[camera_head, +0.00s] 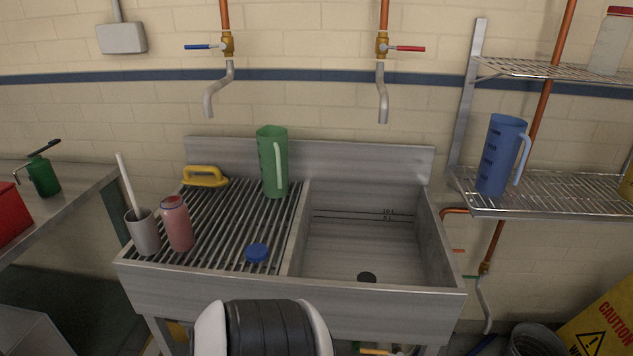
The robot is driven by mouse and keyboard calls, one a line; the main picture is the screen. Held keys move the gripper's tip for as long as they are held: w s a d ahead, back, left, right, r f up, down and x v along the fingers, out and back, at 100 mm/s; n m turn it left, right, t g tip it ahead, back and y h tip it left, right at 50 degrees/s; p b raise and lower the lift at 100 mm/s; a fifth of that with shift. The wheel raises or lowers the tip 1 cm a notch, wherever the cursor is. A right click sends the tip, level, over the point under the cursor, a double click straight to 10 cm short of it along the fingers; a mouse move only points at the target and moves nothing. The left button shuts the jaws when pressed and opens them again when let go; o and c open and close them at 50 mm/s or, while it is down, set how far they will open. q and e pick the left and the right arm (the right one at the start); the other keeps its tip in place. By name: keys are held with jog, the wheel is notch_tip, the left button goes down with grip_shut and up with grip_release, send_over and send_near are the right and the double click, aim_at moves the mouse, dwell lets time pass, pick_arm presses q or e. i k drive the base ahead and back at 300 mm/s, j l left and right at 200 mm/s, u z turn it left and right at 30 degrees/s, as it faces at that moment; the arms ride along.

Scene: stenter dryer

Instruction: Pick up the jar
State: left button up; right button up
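A pink jar (178,226) with a blue ring near its top stands upright on the slatted drainboard (222,222), at its front left. A small blue lid (257,253) lies on the slats to its right. Another jar (610,45), pale with a red lid, stands on the upper wire shelf at the far right. Neither of my grippers is in view. A black and white part of my own body shows at the bottom middle, in front of the sink.
A grey cup (144,235) with a white stick stands beside the pink jar. A green jug (272,165) and a yellow-handled tool (205,177) are at the drainboard's back. The sink basin (365,245) is empty. A blue jug (498,158) stands on the lower shelf.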

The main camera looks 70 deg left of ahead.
aim_at(175, 216)
jog(key=u, duration=3.25)
